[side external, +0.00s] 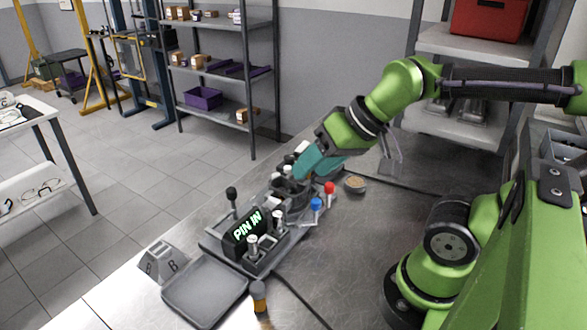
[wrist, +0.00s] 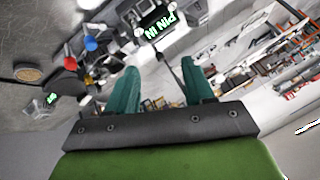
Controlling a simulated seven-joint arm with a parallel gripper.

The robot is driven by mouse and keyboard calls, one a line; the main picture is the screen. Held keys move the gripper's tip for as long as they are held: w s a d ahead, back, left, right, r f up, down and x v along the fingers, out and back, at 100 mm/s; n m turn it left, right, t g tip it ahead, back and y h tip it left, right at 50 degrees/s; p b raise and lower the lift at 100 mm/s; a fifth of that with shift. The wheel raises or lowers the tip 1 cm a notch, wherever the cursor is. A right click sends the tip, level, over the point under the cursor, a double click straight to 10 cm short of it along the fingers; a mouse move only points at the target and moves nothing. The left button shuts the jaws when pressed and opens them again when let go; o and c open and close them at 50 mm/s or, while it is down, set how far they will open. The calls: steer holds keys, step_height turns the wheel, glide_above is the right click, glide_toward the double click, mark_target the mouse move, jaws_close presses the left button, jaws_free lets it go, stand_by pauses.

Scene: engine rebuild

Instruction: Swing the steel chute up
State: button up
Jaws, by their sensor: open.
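My gripper (side external: 306,166) has teal fingers, apart and with nothing visible between them. It is over the back end of a grey bench fixture (side external: 206,244), close above dark grey parts there. I cannot single out the steel chute for certain; the fingers hide part of that end. The fixture carries a display reading "PIN IN" (side external: 246,231), a black-knobbed lever (side external: 232,194), a red knob (side external: 329,187) and a blue knob (side external: 316,204). In the wrist view the two fingers (wrist: 160,84) are spread, with the display (wrist: 160,27) beyond them.
A shallow grey tray (side external: 205,293) lies at the fixture's front, beside an orange-and-dark cylinder (side external: 258,291) and an A/B marker block (side external: 163,263). A round dish (side external: 355,184) with brown contents sits right of the gripper. The bench right of the fixture is mostly clear, crossed by dark cables.

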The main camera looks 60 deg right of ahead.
stand_by(0.4)
steer(key=n+g+h, duration=0.2)
steer(key=n+g, duration=0.1)
steer(key=g, duration=0.5)
glide_above(315, 200)
steer(key=w+a, duration=0.4)
steer(key=w, duration=0.1)
step_height(315, 200, down, 4)
steer(key=r, duration=0.1)
steer(key=shift+w+d+r+n+g+h, duration=0.5)
steer(key=shift+w+d+r+n+g, duration=0.3)
steer(key=shift+d+n+g, duration=0.75)
steer(key=x, duration=1.6)
steer(key=shift+s+a+f, duration=0.15)
steer(key=shift+s+a, duration=0.1)
steer(key=shift+s, duration=0.25)
steer(key=shift+c, duration=0.4)
steer(key=shift+g, duration=0.25)
jaws_close()
